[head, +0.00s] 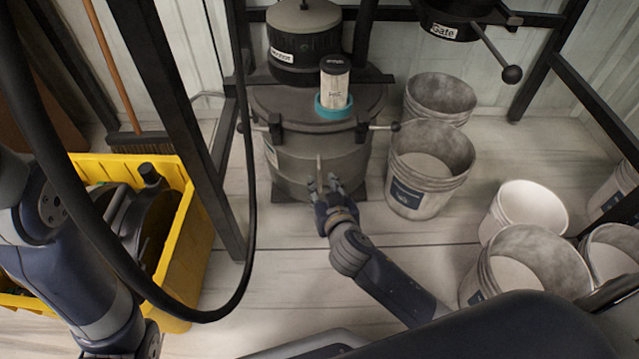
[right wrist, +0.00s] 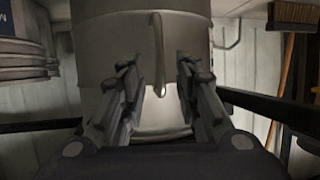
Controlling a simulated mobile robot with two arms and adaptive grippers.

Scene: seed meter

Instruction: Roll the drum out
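The grey metal drum (head: 340,162) stands upright under the frame on a dark base (head: 272,193), with clamps at its upper sides. It fills the middle of the right wrist view (right wrist: 115,40). A thin handle (right wrist: 158,60) stands out from its front. My right gripper (head: 326,183) is in front of the drum. In the right wrist view, its fingers (right wrist: 158,85) are apart, one on each side of the handle; I see no contact. My left arm comes in at the left, but its gripper is outside the view.
A labelled cup (head: 335,85) in a teal ring (head: 333,109) sits on top of the drum. Several grey buckets (head: 425,165) stand to the right. A yellow crate (head: 185,255) and a black hose (head: 248,200) are at the left. Frame posts (head: 165,90) flank the drum. Floor in front is clear.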

